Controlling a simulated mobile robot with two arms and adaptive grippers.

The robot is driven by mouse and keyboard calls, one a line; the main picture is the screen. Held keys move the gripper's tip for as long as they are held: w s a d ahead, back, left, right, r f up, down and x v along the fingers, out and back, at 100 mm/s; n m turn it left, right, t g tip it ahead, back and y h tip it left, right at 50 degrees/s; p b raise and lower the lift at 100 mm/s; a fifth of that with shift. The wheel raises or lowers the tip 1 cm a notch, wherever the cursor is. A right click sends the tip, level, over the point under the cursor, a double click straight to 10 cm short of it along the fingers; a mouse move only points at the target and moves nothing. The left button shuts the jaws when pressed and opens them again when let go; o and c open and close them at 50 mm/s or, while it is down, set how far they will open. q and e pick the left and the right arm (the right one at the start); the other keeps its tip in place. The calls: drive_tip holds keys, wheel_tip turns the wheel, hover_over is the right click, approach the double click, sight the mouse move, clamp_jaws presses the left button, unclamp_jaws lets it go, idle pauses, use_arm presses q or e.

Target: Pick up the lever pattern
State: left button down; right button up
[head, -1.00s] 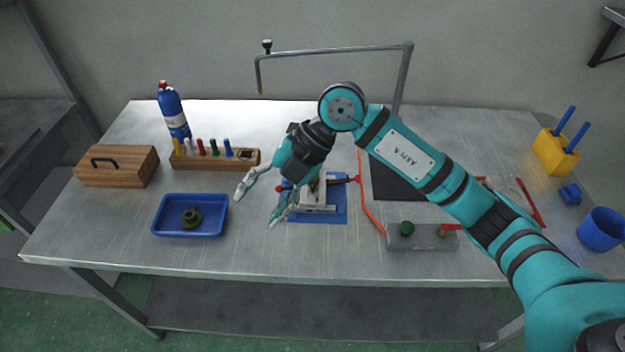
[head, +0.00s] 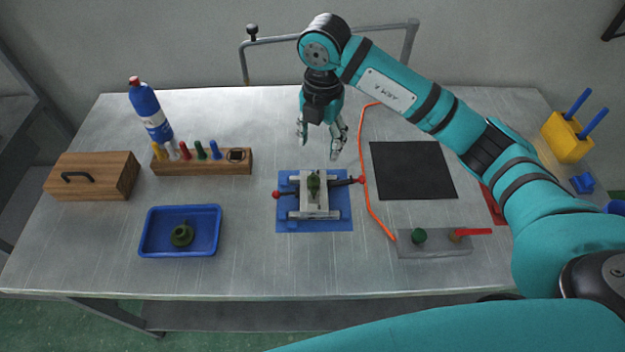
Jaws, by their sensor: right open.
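A small dark green piece (head: 313,186), which looks like the lever pattern, lies in the middle of a light grey mould fixture (head: 325,213). The fixture has red-knobbed handles on both sides and stands on a blue base plate (head: 343,223). Another dark green, rounded piece (head: 182,236) lies in the blue tray (head: 150,246) at the left. My right gripper (head: 318,147) is open and empty, pointing down behind the fixture, apart from it. My left gripper is not in view.
A wooden block (head: 205,168) with several coloured tools, a blue bottle (head: 150,112) and a wooden box (head: 95,177) stand left. A black mat (head: 412,170) and a grey block (head: 435,243) with a green knob lie right. An orange cable (head: 366,165) runs beside the fixture.

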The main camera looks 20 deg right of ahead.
drive_tip(key=p, duration=0.2)
hover_over(314, 178)
drive_tip(key=f, duration=0.5)
drive_tip(key=shift+s+d+f, duration=0.35)
drive_tip(key=shift+s+d, duration=0.05)
wheel_tip(314, 178, down, 2)
drive_tip(key=shift+w+f, duration=0.1)
drive_tip(key=shift+f, duration=0.15)
drive_tip(key=shift+a+f, duration=0.15)
drive_tip(key=shift+f, duration=0.05)
drive_tip(key=f, duration=0.1)
drive_tip(key=f+p, duration=0.2)
drive_tip(key=shift+w+a+f, duration=0.25)
drive_tip(key=shift+f, duration=0.7)
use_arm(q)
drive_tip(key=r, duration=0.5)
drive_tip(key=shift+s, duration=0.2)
use_arm(e)
drive_tip(key=c, duration=1.1)
